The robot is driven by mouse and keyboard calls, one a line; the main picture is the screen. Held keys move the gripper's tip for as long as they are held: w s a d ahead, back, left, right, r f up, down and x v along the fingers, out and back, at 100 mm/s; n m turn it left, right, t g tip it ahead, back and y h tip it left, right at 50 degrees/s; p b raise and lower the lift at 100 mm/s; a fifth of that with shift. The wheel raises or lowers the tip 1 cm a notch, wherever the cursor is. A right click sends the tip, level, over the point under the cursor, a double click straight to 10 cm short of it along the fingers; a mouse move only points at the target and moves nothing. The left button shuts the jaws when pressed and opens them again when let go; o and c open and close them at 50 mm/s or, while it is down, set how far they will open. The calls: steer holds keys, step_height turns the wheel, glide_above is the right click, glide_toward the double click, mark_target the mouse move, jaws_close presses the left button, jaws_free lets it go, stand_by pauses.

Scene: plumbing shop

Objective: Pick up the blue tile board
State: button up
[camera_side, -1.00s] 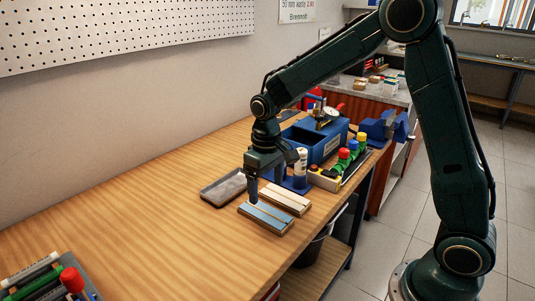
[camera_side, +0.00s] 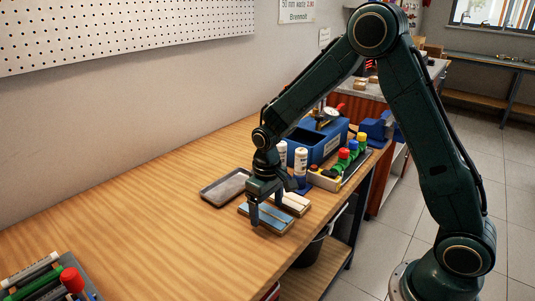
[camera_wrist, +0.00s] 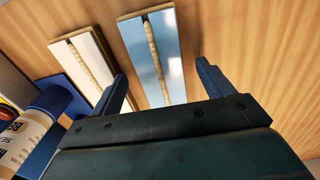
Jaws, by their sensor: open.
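The blue tile board (camera_side: 273,219) lies flat on the wooden bench in the side view, partly hidden by my gripper (camera_side: 267,208). It is light blue with a tan strip along its middle. In the wrist view the blue tile board (camera_wrist: 135,42) extends into the gap between the two fingers of my gripper (camera_wrist: 162,70), which are apart. Nothing is held. My gripper is low over the board; I cannot tell whether a finger touches it.
A white tile board (camera_wrist: 92,50) lies close beside the blue one. A grey tray (camera_side: 208,195), blue box (camera_side: 328,146) and rack of coloured-capped items (camera_side: 325,180) stand behind. A white tube (camera_side: 300,163) is near my gripper.

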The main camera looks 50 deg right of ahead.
steer(key=shift+f, duration=0.45)
steer(key=c, duration=1.2)
